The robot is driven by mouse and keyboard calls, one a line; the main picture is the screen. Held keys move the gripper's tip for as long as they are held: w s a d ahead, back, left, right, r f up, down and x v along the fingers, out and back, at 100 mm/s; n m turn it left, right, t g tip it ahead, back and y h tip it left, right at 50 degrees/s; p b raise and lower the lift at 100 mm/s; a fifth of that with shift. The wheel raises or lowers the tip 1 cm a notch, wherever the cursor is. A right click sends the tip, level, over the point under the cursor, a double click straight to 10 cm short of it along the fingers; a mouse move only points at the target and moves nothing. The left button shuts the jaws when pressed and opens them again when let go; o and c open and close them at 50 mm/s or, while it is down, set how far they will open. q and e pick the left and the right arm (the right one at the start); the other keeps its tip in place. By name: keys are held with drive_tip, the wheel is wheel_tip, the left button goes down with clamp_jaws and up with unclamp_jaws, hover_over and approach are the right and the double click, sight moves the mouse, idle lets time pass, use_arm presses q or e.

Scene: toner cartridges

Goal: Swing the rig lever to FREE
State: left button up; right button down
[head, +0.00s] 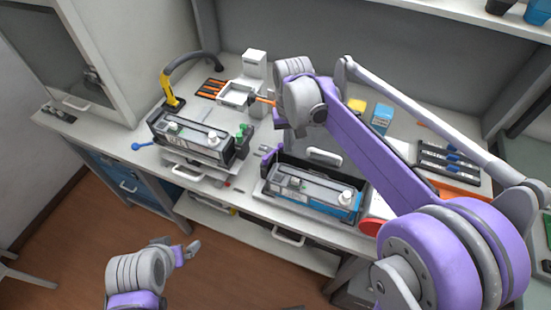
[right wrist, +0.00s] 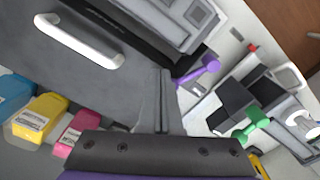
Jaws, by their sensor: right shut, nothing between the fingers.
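A lever with a blue ball knob (head: 136,146) sticks out to the left of the white rig (head: 190,166), which bears a grey and black cartridge (head: 196,138). A green handle (head: 243,134) stands at the rig's right end; it also shows in the right wrist view (right wrist: 256,119). A purple lever (right wrist: 207,67) is just right of my right gripper (right wrist: 162,76), whose fingers are shut and empty. I cannot read a FREE mark or tell which lever it belongs to. My left gripper (head: 190,251) is low, in front of the bench, its opening unclear.
A second cartridge with a blue side (head: 315,198) sits in a black bay to the right. A yellow post with a dark hose (head: 171,88) stands behind the rig. In the right wrist view, yellow (right wrist: 42,118) and magenta (right wrist: 78,133) bottles stand at the left.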

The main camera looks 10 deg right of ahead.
use_arm(q)
drive_tip(key=shift+w, duration=0.1)
use_arm(e)
drive_tip(key=shift+w+a, duration=0.1)
drive_tip(key=shift+w, duration=0.35)
use_arm(q)
drive_tip(key=shift+r, duration=0.1)
drive_tip(key=shift+t, duration=0.3)
drive_tip(key=r+p, duration=0.1)
drive_tip(key=w+r+p, duration=0.1)
drive_tip(key=r, duration=0.1)
drive_tip(key=w+r+p, duration=0.1)
drive_tip(key=shift+w+r, duration=0.1)
drive_tip(key=shift+r, duration=0.3)
use_arm(e)
wheel_tip(320, 180, up, 7)
drive_tip(key=shift+s, duration=0.1)
